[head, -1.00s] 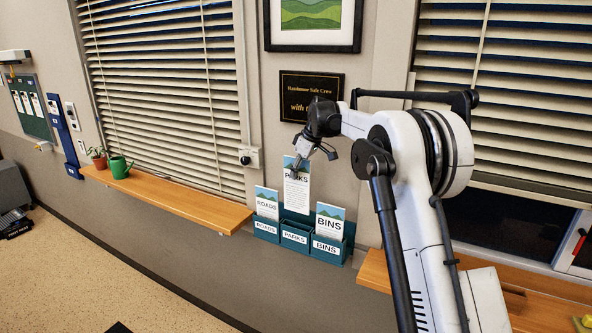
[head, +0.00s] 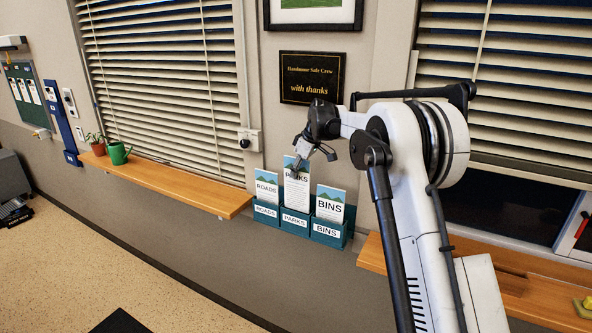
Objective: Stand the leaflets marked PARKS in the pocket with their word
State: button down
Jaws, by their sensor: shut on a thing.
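The PARKS leaflets (head: 296,195) are upright in the head view. Their lower end meets the middle pocket, labelled PARKS (head: 294,222), and appears to be inside it. My gripper (head: 301,165) is shut on the leaflets near their top edge and covers part of the word. The ROADS leaflets (head: 266,188) stand in the left pocket, labelled ROADS (head: 265,212). The BINS leaflets (head: 329,206) stand in the right pocket, labelled BINS (head: 327,232).
A wooden shelf (head: 190,189) runs along the wall to the left, with a green watering can (head: 118,153) and a potted plant (head: 96,145). A second wooden ledge (head: 540,300) is at the right. A plaque (head: 312,78) hangs above the pockets.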

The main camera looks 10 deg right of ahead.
jog(key=shift+f+b, duration=1.5)
jog(key=shift+f, duration=1.7)
jog(key=c, duration=1.8)
grip_release()
